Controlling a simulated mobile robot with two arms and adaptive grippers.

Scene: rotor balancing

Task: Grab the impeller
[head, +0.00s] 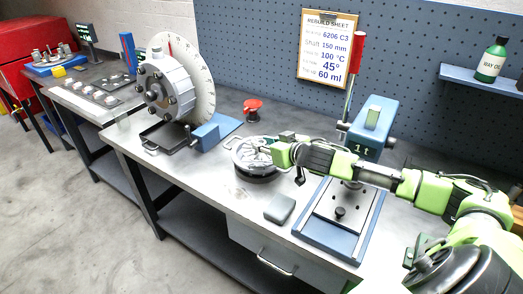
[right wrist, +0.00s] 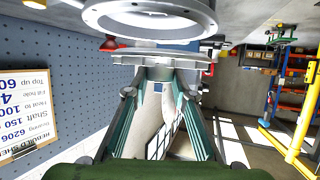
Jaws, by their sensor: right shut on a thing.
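The impeller (head: 243,155) is a silvery round part with vanes, near the middle of the bench in the head view. It is just above or on a dark round base; I cannot tell whether they touch. The fingers partly hide the impeller. My left gripper is not in view.
A blue press (head: 372,120) with a red-handled lever stands right of the impeller. A grey block (head: 280,207) lies in front. A red-topped can (head: 252,108) stands behind. A large dial with a grey housing (head: 170,85) is at left. The bench front (head: 195,185) is clear.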

